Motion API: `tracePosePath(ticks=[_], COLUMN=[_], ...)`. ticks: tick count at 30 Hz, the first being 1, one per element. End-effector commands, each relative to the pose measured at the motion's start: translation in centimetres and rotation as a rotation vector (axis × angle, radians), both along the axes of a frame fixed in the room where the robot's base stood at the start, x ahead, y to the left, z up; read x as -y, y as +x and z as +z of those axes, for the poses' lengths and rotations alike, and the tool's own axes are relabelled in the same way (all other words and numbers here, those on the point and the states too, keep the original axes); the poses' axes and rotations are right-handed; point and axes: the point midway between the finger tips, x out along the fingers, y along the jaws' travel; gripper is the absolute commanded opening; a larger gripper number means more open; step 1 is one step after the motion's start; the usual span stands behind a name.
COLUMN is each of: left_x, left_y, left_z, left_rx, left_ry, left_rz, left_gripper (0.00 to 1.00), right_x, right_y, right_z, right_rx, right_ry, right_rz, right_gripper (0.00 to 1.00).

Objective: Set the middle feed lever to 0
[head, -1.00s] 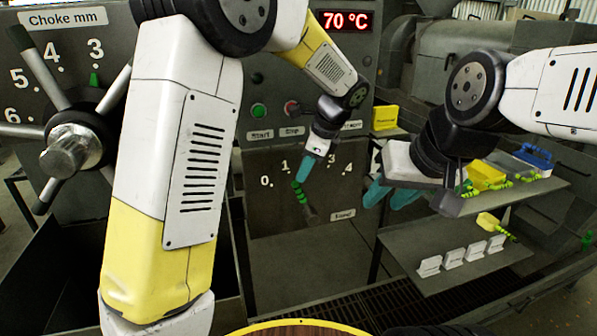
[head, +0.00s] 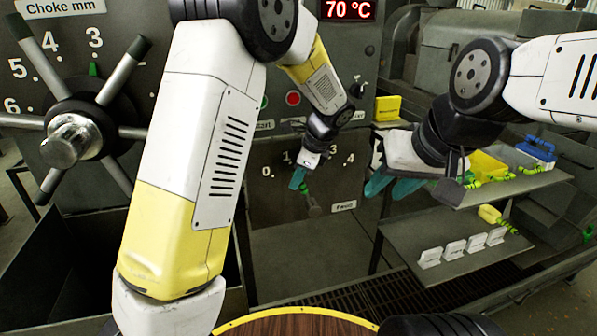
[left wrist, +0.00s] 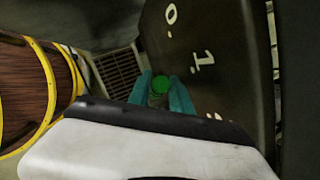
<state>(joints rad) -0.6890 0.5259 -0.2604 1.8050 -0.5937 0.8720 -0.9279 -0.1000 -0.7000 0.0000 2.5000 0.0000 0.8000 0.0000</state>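The middle feed lever has a green handle (head: 304,188) on a grey pivot (head: 314,208), low on the dark dial panel (head: 285,222) marked 0 to 4. The handle leans up and left, roughly toward the 1; the 2 is hidden by my arm. My left gripper (head: 297,179) is at the handle's top. In the left wrist view, the handle's round green end (left wrist: 160,84) sits between the teal fingers, close to both; I cannot tell whether they press on it. My right gripper (head: 392,187) hangs apart to the right of the dial, fingers spread and empty.
The spoked choke wheel (head: 72,140) is at the left. A red button (head: 293,98) and a 70 °C display (head: 348,9) are above the dial. Shelves (head: 440,235) with white cards and yellow and blue items stand at the right. A barrel top (head: 295,325) is at the bottom.

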Motion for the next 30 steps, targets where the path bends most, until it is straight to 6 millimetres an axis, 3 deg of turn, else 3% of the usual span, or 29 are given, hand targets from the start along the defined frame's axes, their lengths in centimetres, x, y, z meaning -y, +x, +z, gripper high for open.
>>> tracePosePath(ticks=[1,3,30], left_x=[0.02,0.02,0.06], left_y=[-0.01,0.00,0.03], left_z=[0.01,0.03,0.10], left_rx=[0.000,0.000,0.002], left_ry=[0.000,0.000,-0.001], left_rz=[0.000,0.000,-0.001], left_gripper=[0.13,0.00,0.00], right_x=[0.00,0.00,0.00], right_y=[0.00,0.00,0.00], right_z=[0.00,0.00,0.00], right_rx=[0.000,0.000,0.000], right_ry=[0.000,0.000,0.000], right_rz=[0.000,0.000,0.000], right_gripper=[0.36,0.36,0.36])
